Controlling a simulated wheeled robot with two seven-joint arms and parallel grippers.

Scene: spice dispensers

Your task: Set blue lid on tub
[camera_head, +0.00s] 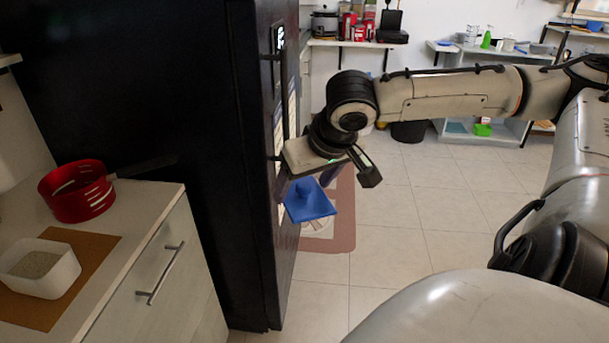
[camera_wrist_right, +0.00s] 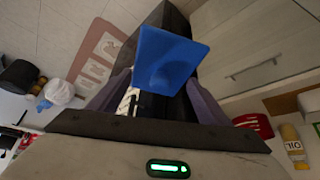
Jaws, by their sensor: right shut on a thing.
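The blue lid (camera_head: 312,206) is square with a raised knob. My right gripper (camera_head: 303,188) is shut on it by the knob and holds it tilted in the air, in front of the dark cabinet's edge. In the right wrist view the lid (camera_wrist_right: 165,52) lies between and beyond the two fingers, its flat face mostly toward the camera. The tub (camera_head: 38,287) is white, open at the top, with grainy beige contents. It stands on a brown mat at the lower left, well apart from the lid. My left gripper is not in view.
The brown mat (camera_head: 92,246) lies on a light counter (camera_head: 139,195). A red slotted pan (camera_head: 76,192) with a dark handle stands behind the tub. A tall black cabinet (camera_head: 170,90) rises between counter and gripper. The tiled floor at right is open.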

